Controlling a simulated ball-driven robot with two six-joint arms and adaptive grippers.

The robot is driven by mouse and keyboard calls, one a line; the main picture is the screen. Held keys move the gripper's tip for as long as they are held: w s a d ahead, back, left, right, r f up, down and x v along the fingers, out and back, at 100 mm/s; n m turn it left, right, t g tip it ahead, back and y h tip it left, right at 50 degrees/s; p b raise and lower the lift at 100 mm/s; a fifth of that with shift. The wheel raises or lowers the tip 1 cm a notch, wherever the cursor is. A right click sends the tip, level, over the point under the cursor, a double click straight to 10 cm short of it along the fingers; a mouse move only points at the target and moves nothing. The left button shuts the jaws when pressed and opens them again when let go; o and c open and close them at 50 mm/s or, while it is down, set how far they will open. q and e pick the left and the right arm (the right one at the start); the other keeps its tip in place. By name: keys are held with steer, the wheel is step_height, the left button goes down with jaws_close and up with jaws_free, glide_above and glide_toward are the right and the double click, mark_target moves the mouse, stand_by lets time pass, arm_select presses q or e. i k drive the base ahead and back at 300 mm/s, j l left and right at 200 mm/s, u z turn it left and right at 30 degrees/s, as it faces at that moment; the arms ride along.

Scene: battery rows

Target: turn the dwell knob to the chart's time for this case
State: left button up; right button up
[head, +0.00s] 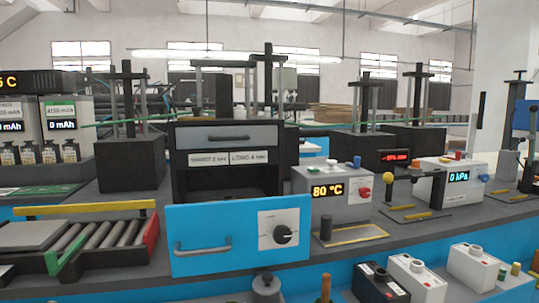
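A round black knob (283,235) sits on a white panel (265,221) at the right of a blue front with a grey bar handle. Tick marks surround it, too small to read, and I cannot tell where its pointer stands. Above, on the dark press housing, are two white labels: the left one (208,159) seems to read "SHORT 2 sec", the right one (249,157) "LONG 4 sec". Battery-like cases stand at the bottom right: a black one (376,284) and white ones (415,277). I cannot tell which case is meant. Neither gripper is in view.
A grey box (333,202) right of the housing shows "80 °C"; another display (458,177) shows "0 kPa". A roller conveyor (105,236) with green, red and yellow sides lies left. A grey knobbed object (266,284) stands before the blue front. The space directly before the knob looks clear.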

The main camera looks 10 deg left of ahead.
mark_target(331, 163)
steer(key=i+u, duration=0.4)
steer(key=i+l+u, duration=0.2)
steer(key=u, duration=0.2)
steer(key=i+l, duration=0.05)
steer(key=i, duration=0.05)
